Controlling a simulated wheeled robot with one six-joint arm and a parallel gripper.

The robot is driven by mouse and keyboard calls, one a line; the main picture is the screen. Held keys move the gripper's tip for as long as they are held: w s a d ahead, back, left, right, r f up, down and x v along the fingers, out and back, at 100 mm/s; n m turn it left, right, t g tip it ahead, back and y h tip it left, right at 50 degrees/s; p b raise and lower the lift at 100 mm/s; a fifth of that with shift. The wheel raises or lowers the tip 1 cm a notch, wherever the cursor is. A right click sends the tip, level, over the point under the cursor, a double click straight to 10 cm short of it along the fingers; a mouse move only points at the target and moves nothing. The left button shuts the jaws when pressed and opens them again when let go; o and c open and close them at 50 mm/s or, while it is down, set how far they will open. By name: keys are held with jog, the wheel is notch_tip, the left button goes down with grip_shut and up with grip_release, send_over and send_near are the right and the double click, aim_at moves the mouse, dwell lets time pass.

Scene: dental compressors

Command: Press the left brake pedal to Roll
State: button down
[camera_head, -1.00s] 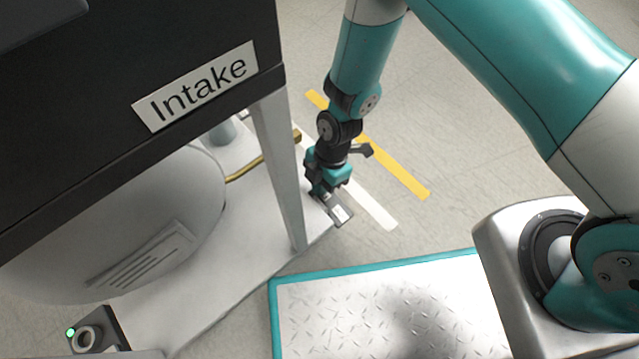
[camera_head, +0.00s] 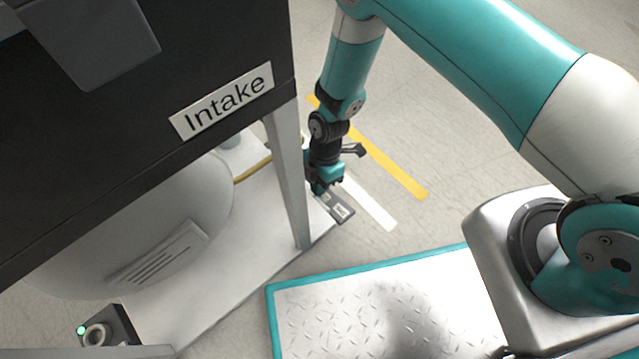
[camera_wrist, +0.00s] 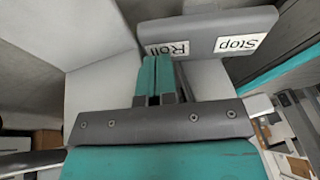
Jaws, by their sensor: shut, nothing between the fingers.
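The left brake pedal (camera_head: 340,210) is a dark grey rocker plate at the corner of the compressor's white base. In the wrist view the pedal (camera_wrist: 207,32) carries two white labels, "Roll" (camera_wrist: 168,50) and "Stop" (camera_wrist: 240,44). My gripper (camera_head: 318,190) points down at the pedal's end nearer the frame leg. In the wrist view my gripper's teal fingers (camera_wrist: 157,60) are together and empty, with their tips at the Roll label. They look to be at or on the Roll half; firm contact cannot be told. The Stop half is uncovered.
The compressor's frame leg (camera_head: 288,175) stands just left of my gripper. The dark cabinet with the "Intake" label (camera_head: 222,100) overhangs the white base (camera_head: 215,290). A green light (camera_head: 81,330) shows at the lower left. Floor to the right, with yellow and white stripes, is open.

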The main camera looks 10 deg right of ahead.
dwell(0.4)
jog(key=p+v, duration=0.8)
jog(key=v, duration=0.9)
jog(key=shift+w, duration=0.2)
jog(key=shift+d+r, duration=0.15)
